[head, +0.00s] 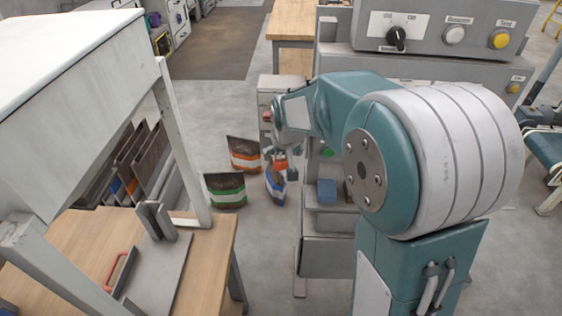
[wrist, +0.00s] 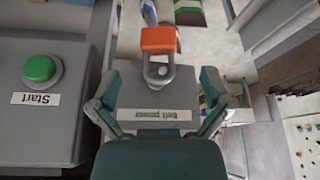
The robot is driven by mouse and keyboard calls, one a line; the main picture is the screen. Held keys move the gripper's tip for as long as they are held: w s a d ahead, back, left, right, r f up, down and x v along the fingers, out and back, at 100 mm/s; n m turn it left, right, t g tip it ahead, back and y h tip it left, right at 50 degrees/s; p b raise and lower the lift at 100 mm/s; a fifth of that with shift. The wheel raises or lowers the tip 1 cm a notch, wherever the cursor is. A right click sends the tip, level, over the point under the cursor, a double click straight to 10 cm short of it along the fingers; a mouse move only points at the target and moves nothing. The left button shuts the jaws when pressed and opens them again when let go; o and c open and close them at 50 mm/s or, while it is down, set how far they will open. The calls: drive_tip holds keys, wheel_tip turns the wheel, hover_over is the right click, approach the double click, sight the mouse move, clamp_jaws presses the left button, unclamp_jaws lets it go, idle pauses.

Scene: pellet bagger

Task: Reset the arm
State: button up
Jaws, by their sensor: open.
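My gripper (wrist: 158,88) is open and empty, with its two teal fingers spread apart. In the head view my arm reaches away over the machine's left side. My gripper (head: 281,143) is small and partly hidden there, close to the orange lever end (head: 281,163). I cannot tell whether it touches the lever.
A green Start button (wrist: 40,68) is left of my gripper. Bags with orange (head: 244,155), green (head: 225,190) and blue (head: 275,187) bands stand beyond it. A control panel (head: 445,30) with a black knob is behind my arm. A wooden table (head: 215,260) stands at left.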

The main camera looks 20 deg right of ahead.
drive_tip(key=s+r, duration=1)
drive_tip(key=s, duration=0.4)
drive_tip(key=s+t, duration=0.1)
drive_tip(key=s, duration=1.2)
drive_tip(key=shift+a+f+n, duration=0.25)
drive_tip(key=shift+a+n, duration=0.05)
